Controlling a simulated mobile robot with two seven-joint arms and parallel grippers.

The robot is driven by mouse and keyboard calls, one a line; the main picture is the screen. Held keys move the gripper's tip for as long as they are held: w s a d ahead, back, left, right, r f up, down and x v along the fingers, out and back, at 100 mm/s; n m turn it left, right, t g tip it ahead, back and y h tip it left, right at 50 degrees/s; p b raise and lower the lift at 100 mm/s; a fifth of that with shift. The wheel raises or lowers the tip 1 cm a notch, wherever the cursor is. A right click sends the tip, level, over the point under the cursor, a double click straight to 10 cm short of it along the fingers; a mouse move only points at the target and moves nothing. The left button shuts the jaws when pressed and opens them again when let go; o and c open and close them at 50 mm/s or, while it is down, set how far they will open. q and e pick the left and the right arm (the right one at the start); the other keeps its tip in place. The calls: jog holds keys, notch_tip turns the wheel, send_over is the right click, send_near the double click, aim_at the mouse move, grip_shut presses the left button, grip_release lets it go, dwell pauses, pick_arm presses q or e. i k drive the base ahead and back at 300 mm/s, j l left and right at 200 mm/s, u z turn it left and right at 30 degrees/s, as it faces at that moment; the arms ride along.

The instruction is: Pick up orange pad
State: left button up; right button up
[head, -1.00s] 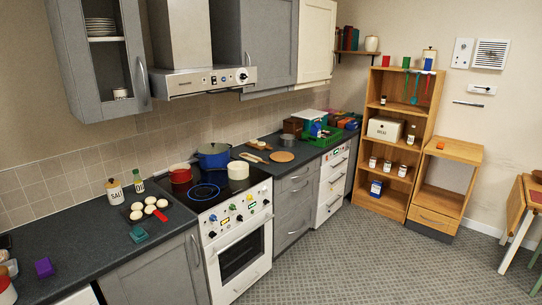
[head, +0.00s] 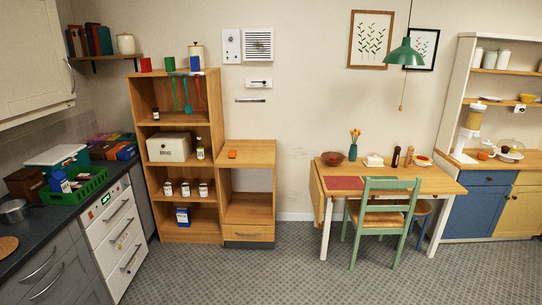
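A small orange pad (head: 232,154) lies on the top of the low wooden cabinet (head: 258,147), towards its left side. The cabinet stands against the back wall, right of the tall wooden shelf. Neither of my grippers shows in the head view.
The tall shelf (head: 218,125) holds a bread box (head: 169,147), jars and a blue box. The counter (head: 52,235) with a green crate (head: 78,186) runs along the left. A table (head: 435,182) with a green chair (head: 384,221) stands at the right. The tiled floor (head: 250,275) in front is clear.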

aim_at(232, 154)
jog(key=i+u, duration=0.1)
jog(key=i, duration=0.4)
jog(key=i+l+u, duration=0.1)
jog(key=i, duration=0.4)
jog(key=i+l+u, duration=0.1)
jog(key=i, duration=0.45)
jog(key=i+l+u, duration=0.1)
jog(key=i, duration=0.4)
jog(key=i+l, duration=0.25)
jog(key=i, duration=0.25)
jog(key=u, duration=0.05)
